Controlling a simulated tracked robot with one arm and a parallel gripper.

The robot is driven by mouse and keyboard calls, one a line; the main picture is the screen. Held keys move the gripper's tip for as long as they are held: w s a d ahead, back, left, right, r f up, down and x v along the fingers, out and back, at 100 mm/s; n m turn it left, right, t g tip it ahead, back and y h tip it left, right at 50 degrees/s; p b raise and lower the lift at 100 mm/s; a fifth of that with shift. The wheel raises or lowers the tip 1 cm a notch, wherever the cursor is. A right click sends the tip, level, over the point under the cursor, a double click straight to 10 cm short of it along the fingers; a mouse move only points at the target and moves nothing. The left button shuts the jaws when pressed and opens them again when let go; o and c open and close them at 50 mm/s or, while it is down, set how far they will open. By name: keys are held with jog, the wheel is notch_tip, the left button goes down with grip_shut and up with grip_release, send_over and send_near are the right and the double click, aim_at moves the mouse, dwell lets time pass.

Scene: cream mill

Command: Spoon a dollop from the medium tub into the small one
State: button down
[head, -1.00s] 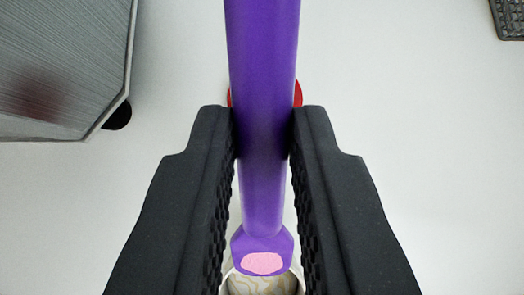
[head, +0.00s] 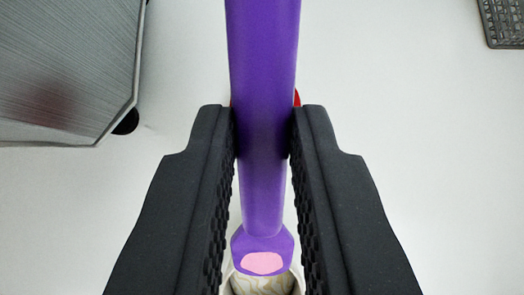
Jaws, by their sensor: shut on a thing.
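My gripper (head: 266,130) is shut on the handle of a purple spoon (head: 263,60). The spoon's bowl end points to the bottom of the picture and carries a pink dollop (head: 263,263). Just below the spoon's end, partly hidden by it and by my fingers, is the rim of a round tub (head: 264,285) with a pale, cream-swirled inside. I cannot tell which tub it is. The spoon's end overlaps the tub's rim in the picture; its height above it is unclear.
A grey metal box-like thing (head: 60,70) with a dark foot stands at the upper left. A dark grid-like thing (head: 502,22) is at the upper right. A bit of something red (head: 297,97) shows behind the spoon. The pale surface between is clear.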

jog(key=shift+r+p, duration=0.75)
jog(key=shift+r, duration=1.5)
